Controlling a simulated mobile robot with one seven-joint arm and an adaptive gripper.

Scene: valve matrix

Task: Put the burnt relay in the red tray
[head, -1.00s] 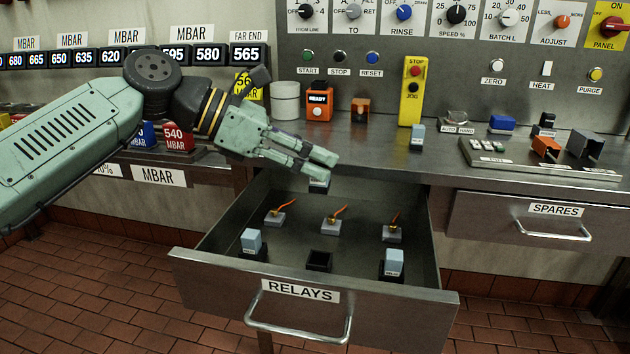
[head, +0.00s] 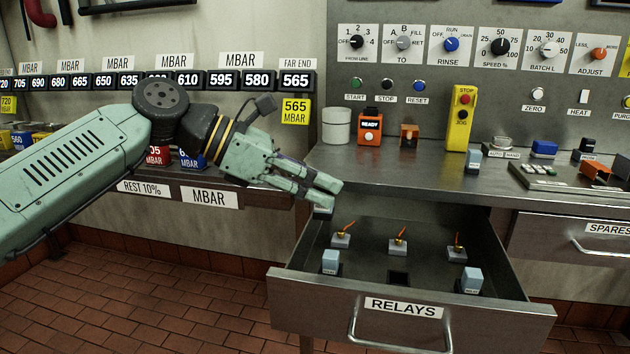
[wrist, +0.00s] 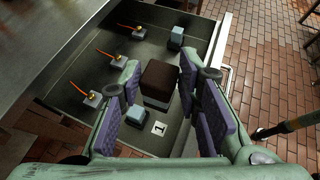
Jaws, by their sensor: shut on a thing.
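My gripper (head: 322,192) is shut on a dark brown-black relay (wrist: 160,82), which shows between the purple finger pads in the wrist view. In the head view a small part of the relay (head: 323,210) shows under the fingertips, near the back left of the open drawer (head: 410,318) labelled RELAYS. The relay is held above the drawer floor. In the drawer, a dark empty-looking socket (head: 398,278) sits between two pale blue relays (head: 330,261) (head: 471,280). No red tray is seen in these frames.
Several grey bases with orange wires (head: 399,240) stand in the drawer's back row. The steel counter (head: 385,170) is behind, with a white canister (head: 336,126), an orange READY box (head: 369,129) and a yellow stop box (head: 461,118). A shelf with MBAR labels (head: 209,197) is at left.

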